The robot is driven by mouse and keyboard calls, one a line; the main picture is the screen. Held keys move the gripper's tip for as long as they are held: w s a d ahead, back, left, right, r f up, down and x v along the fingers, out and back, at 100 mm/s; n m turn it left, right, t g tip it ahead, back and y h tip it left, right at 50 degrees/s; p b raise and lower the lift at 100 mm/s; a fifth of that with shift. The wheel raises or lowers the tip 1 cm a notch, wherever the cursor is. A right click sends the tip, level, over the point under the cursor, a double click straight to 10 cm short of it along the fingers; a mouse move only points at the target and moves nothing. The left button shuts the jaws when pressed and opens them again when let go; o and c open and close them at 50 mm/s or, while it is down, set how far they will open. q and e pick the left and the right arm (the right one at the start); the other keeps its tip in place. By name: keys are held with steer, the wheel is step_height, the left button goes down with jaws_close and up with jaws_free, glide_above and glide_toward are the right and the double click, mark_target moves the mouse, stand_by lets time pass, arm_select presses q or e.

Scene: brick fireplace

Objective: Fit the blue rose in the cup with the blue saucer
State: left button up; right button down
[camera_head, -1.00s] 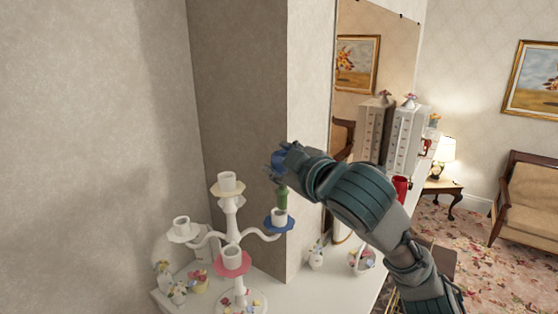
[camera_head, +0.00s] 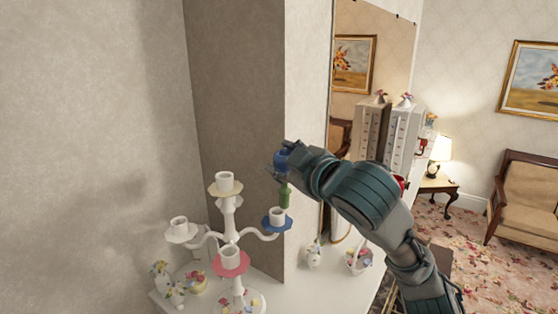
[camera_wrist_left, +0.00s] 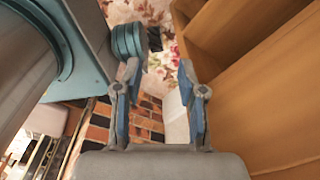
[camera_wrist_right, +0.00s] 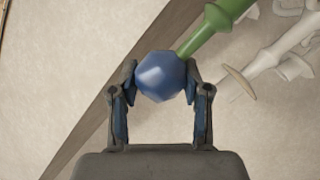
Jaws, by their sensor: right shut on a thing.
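The blue rose (camera_head: 282,160) is in my right gripper (camera_head: 280,163), with its green stem (camera_head: 284,195) pointing down. In the right wrist view the rose (camera_wrist_right: 160,77) sits between the two fingers. The white cup (camera_head: 277,215) stands on the blue saucer (camera_head: 270,225) on the right arm of the white candelabra (camera_head: 232,222). The stem's lower end appears just above and slightly right of the cup; its depth relative to the cup is unclear. My left gripper (camera_wrist_left: 160,66) is open and empty in its wrist view, away from the candelabra.
Other cups stand on a pink saucer (camera_head: 231,268), a white one (camera_head: 181,238) and a cream one (camera_head: 225,189). The wall corner (camera_head: 283,235) is close behind the blue saucer. Small flower ornaments (camera_head: 168,285) stand on the white shelf. Wooden furniture (camera_wrist_left: 260,90) borders my left gripper.

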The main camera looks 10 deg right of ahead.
steer(key=shift+d, duration=0.1)
steer(key=shift+a, duration=0.7)
steer(key=shift+d+f, duration=0.15)
steer(key=shift+d, duration=0.5)
steer(key=shift+d+f+b, duration=0.2)
steer(key=shift+d+b, duration=0.1)
steer(key=shift+f, duration=0.1)
steer(key=shift+a+f, duration=0.15)
steer(key=shift+a, duration=0.3)
steer(key=shift+a+r, duration=0.3)
steer(key=shift+r, duration=0.1)
arm_select(q)
steer(key=shift+a+f, duration=0.2)
steer(key=shift+a, duration=0.25)
